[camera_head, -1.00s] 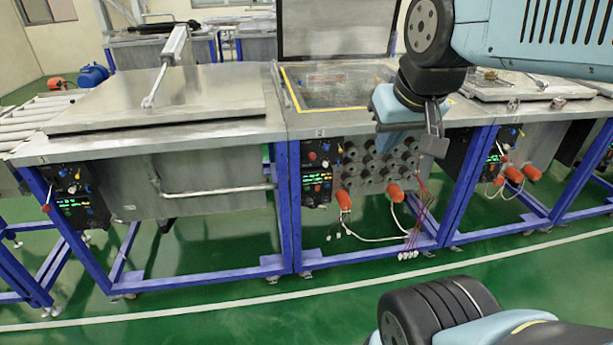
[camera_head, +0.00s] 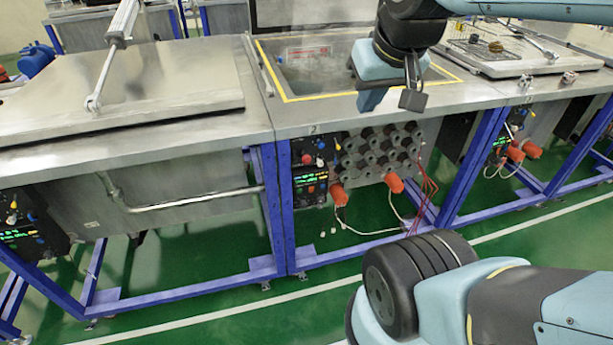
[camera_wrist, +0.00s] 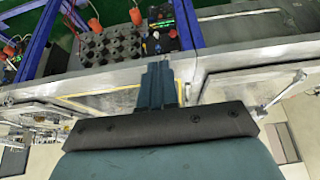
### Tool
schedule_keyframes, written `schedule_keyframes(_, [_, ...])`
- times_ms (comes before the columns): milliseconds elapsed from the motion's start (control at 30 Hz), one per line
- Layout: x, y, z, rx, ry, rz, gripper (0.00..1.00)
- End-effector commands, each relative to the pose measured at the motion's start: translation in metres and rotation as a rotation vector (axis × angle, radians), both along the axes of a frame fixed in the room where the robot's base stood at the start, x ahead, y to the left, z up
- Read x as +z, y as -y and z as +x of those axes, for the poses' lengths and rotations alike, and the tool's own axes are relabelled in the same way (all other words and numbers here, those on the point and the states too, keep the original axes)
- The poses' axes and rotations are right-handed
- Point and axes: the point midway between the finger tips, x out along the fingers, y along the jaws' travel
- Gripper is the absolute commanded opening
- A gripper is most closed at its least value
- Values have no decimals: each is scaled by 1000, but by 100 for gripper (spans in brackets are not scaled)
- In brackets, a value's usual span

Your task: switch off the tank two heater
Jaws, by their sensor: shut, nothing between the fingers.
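Tank two (camera_head: 282,118) is the middle steel tank, marked with a 2 on its front edge, with its lid raised. Its black control panel (camera_head: 310,172) is on the front by the left blue leg. The upper part has blue and red knobs; the lower part has green lit readouts and a red knob. Which control is the heater's is too small to tell. The panel also shows in the wrist view (camera_wrist: 162,27), upside down. My gripper (camera_head: 369,101) is shut and empty, above tank two's front rim, up and right of the panel. Its fingers show in the wrist view (camera_wrist: 158,78).
Orange plugs (camera_head: 338,194) with white cables stick out below a block of round grey fittings (camera_head: 375,150) right of the panel. Red wires hang farther right. Tank one's closed lid (camera_head: 120,90) is at left. Green floor (camera_head: 190,312) is clear in front.

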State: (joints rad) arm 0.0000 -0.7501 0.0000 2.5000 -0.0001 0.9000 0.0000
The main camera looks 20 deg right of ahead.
Motion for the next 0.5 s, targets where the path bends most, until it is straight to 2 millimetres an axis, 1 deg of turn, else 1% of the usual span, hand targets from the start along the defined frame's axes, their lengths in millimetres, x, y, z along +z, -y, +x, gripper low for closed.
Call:
schedule_keyframes(200, [0,0,0,0,0,0,0])
schedule_keyframes(300, [-2,2,4,4,-1,-11,0])
schedule_keyframes(367, [-5,5,11,11,-2,-28,0])
schedule_keyframes(467, [-14,16,29,34,-4,-79,0])
schedule_keyframes(500, [-19,21,39,48,-5,-106,0])
